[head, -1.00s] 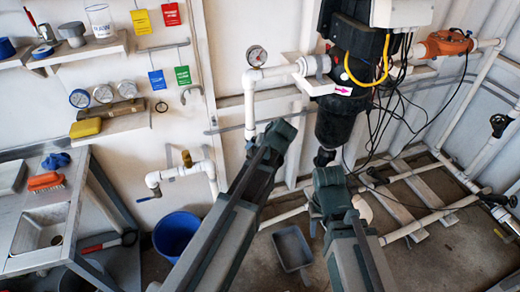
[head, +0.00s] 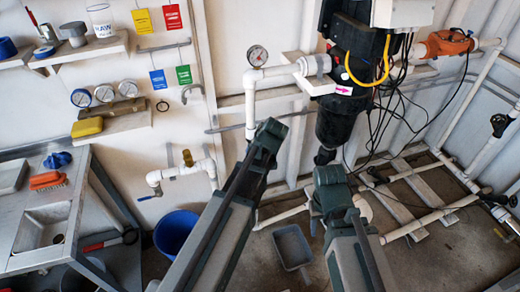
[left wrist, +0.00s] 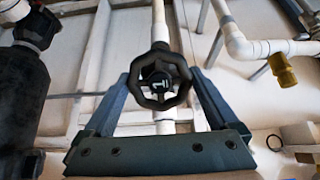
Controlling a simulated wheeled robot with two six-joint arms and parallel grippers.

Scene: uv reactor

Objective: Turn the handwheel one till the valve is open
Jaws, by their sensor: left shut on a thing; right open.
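Handwheel one (left wrist: 161,80) is a small black lobed wheel marked "1" on its hub. In the left wrist view it sits between the two fingers of my left gripper (left wrist: 160,78), which is shut on its rim from both sides. A white pipe runs behind the wheel. In the head view my left arm hides the wheel and the left fingertips. My right gripper (head: 330,185) hangs in front of the lower end of the black reactor body; it is open, and its fingers are mostly hidden by the arm.
A black reactor body (head: 345,120) with a yellow cable hangs at the centre. A blue bucket (head: 176,230) and grey tray (head: 292,246) stand on the floor. A sink bench (head: 45,225) is at left.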

